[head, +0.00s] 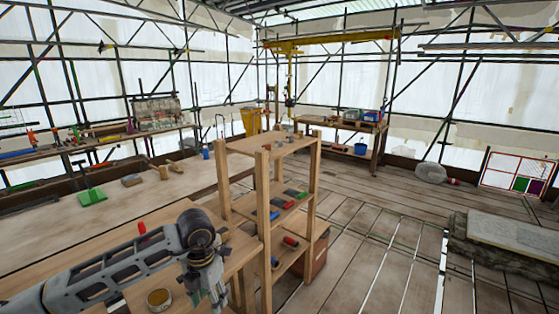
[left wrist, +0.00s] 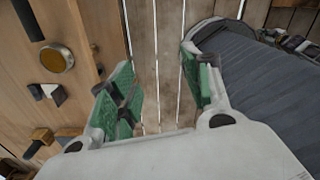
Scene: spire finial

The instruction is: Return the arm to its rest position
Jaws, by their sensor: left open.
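My left arm comes in from the lower left in the head view, over a wooden table (head: 100,245). My left gripper (head: 215,298) hangs at its end, pointing down by the table's edge. In the left wrist view its green-padded fingers (left wrist: 160,95) are apart, with only floorboards between them, so it is open and empty. A round tin (head: 159,299) stands on the table beside the gripper; it also shows in the left wrist view (left wrist: 56,58). My right gripper is in neither view.
A wooden shelf unit (head: 262,205) with colored items stands close to the right of my left gripper. A red object (head: 142,229) is on the table behind the arm. Several small tools lie on the table in the left wrist view. Open plank floor (head: 385,240) lies to the right.

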